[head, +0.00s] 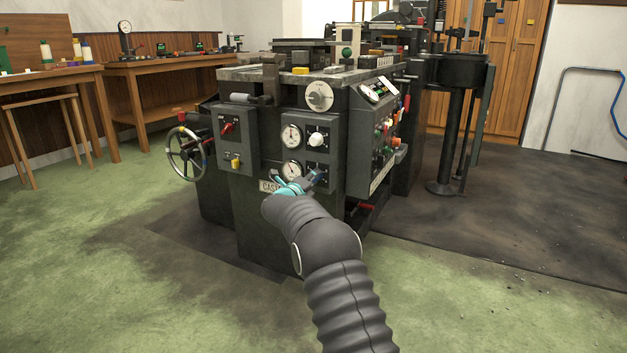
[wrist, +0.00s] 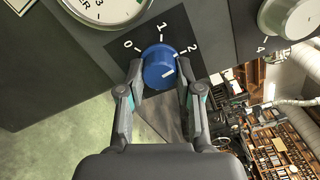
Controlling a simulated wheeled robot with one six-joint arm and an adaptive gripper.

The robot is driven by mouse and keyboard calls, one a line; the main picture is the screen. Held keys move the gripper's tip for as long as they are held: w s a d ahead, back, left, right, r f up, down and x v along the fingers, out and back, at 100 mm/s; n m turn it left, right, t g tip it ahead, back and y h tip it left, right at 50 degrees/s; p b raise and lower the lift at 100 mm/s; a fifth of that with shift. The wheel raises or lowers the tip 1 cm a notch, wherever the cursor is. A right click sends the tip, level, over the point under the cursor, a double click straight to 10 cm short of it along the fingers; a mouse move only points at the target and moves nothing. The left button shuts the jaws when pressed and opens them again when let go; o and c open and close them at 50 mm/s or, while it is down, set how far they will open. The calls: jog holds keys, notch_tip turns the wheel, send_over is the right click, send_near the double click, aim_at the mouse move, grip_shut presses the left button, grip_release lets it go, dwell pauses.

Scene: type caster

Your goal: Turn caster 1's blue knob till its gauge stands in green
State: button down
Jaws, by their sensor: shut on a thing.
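The blue knob (wrist: 160,66) sits on a dark plate marked 0, 1 and 2 in the wrist view. A white mark shows on its face, towards the lower right. My gripper (wrist: 158,83) has a finger on each side of the knob and is shut on it. In the head view my gripper (head: 300,183) is at the lower front of caster 1 (head: 258,215) and hides the knob. The lower gauge (head: 292,170) is just above my gripper. A gauge (wrist: 108,8) is cut off at the top of the wrist view; its needle and any green zone cannot be made out.
A white knob (head: 316,139) and an upper gauge (head: 291,136) sit above. A control box with red and yellow switches (head: 235,140) and a handwheel (head: 186,153) are to the left. A side panel with coloured knobs (head: 380,135) is to the right. The green floor in front is open.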

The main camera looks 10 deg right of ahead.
jog(key=shift+f+m, duration=0.2)
jog(key=shift+m, duration=1.1)
jog(key=c, duration=0.8)
grip_release()
jog(key=shift+o, duration=0.2)
jog(key=shift+r, duration=0.1)
jog(key=shift+s, duration=0.1)
jog(key=v, duration=1.2)
